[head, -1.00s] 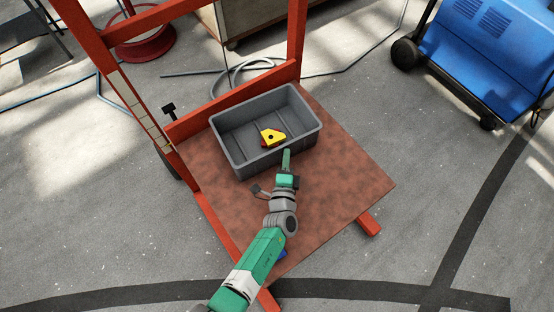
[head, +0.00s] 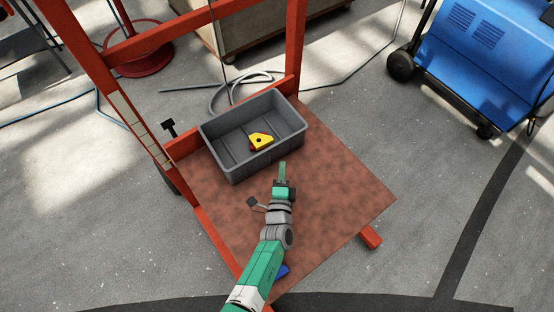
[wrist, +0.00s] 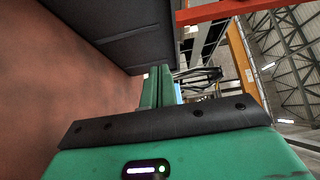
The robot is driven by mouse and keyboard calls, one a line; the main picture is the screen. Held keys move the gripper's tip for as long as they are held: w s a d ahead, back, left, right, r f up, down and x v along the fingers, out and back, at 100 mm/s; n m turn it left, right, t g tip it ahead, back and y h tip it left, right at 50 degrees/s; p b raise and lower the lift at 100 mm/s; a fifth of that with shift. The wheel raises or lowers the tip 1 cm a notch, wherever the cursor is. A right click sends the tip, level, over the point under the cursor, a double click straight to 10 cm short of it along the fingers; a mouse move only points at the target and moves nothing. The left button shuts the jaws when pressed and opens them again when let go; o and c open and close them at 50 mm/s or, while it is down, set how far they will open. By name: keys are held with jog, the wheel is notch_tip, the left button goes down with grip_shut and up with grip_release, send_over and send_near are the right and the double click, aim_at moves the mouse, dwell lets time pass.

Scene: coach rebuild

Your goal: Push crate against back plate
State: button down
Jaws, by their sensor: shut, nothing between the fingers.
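The grey crate (head: 217,158) sits on the brown board of the red trolley, open side up. The red back plate (head: 183,148) runs along the board's far edge, right behind the crate. The crate's far rim overlaps the plate in the head view, and I cannot tell whether they touch. My gripper (head: 282,170) is shut and empty, just in front of the crate's near wall. In the wrist view its green fingers (wrist: 158,88) point toward the dark crate wall (wrist: 120,30). Contact there is unclear.
A yellow and red piece (head: 262,141) lies inside the crate. Red posts (head: 296,45) rise at the trolley's back. The board (head: 335,190) is clear to the right. A blue wheeled machine (head: 480,55) stands at the right.

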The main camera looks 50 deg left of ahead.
jog(key=p+v, duration=0.3)
jog(key=v, duration=0.6)
jog(key=shift+s, duration=0.35)
jog(key=shift+w, duration=0.1)
